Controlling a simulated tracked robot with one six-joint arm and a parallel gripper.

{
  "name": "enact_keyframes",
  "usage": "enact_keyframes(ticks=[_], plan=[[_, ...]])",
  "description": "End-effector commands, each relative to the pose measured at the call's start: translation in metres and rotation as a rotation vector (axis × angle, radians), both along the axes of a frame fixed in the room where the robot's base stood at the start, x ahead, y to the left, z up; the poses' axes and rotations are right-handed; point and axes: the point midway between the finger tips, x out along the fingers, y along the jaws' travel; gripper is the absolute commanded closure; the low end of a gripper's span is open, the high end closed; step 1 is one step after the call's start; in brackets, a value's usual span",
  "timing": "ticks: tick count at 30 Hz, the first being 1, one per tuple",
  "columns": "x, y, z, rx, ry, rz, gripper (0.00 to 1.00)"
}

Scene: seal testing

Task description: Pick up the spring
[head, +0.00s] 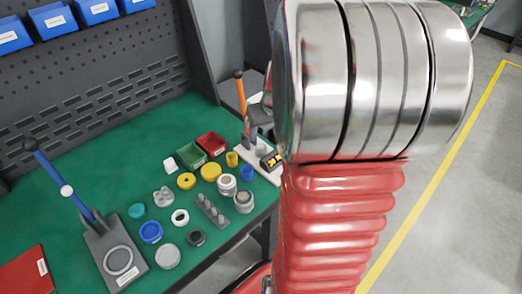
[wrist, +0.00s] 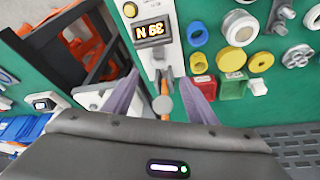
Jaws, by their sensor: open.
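I cannot pick out the spring for certain in either view. Several small parts stand on the green bench in the head view, among them a grey ribbed part (head: 211,211) and a pale fitting (head: 163,196). A grey metal part (wrist: 279,15) shows at the top right of the wrist view; its kind is unclear. My gripper (wrist: 160,77) is open in the wrist view, with its two purple-grey fingers spread on either side of an orange lever with a round grey end (wrist: 163,104). Nothing is held between them.
A white tester with a lit display (wrist: 154,32) stands just beyond the fingers. A red bin (head: 211,144) and a green bin (head: 190,154) sit behind the parts. A blue-levered press (head: 115,262) stands at left. A slotted panel (head: 100,90) backs the bench.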

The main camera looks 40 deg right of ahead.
Motion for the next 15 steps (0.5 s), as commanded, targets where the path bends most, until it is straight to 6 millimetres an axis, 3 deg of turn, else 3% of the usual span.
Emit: enact_keyframes(ticks=[15], plan=[[0.022, -0.008, -0.059, 0.001, 0.003, 0.002, 0.48]])
